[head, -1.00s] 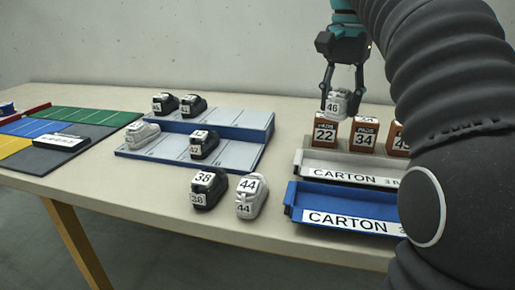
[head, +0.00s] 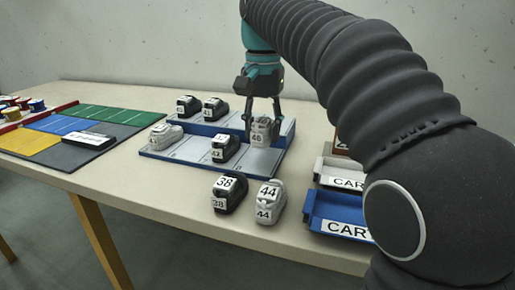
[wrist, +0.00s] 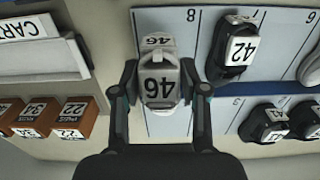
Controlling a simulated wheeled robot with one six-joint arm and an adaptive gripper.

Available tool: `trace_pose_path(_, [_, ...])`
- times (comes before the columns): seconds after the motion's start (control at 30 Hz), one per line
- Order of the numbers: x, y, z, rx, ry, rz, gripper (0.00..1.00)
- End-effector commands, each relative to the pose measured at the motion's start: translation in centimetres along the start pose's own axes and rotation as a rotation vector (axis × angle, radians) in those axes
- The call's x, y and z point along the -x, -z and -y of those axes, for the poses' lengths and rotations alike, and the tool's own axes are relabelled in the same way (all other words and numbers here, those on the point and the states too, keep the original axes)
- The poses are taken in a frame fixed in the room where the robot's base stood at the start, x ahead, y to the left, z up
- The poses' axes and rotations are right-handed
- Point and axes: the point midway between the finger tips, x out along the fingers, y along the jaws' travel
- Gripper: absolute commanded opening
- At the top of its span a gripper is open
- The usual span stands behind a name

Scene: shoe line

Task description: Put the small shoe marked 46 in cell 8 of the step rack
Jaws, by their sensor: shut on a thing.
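The small white-grey shoe marked 46 (head: 262,131) is held in my gripper (head: 263,118) over the right end of the step rack (head: 190,165). In the wrist view the shoe (wrist: 158,82) sits between both fingers (wrist: 160,88), its 46 labels facing the camera. The numeral 8 shows beside the shoe's toe on the front step, and cell 8 (wrist: 175,20) looks free of other shoes. The shoe overlaps the line between front and back steps in that view. Whether it touches the rack is unclear.
The black shoe marked 42 (head: 225,148) stands in the cell beside 8. A white shoe (head: 165,135) and two black shoes (head: 213,108) occupy other cells. Shoes 38 (head: 229,192) and 44 (head: 267,202) stand in front.

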Motion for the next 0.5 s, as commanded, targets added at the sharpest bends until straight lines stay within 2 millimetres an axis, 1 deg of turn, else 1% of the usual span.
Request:
trace_pose_path(0.03, [-0.3,-0.1,0.5,0.002,0.0,0.0,0.09])
trace_pose_path(0.17, [-0.8,-0.2,1.1,-0.001,0.0,0.0,0.09])
trace_pose_path(0.4, [-3.9,-0.2,1.0,-0.001,-0.002,0.002,0.09])
trace_pose_path(0.5, [-4.6,-0.2,1.0,-0.001,-0.001,0.001,0.09])
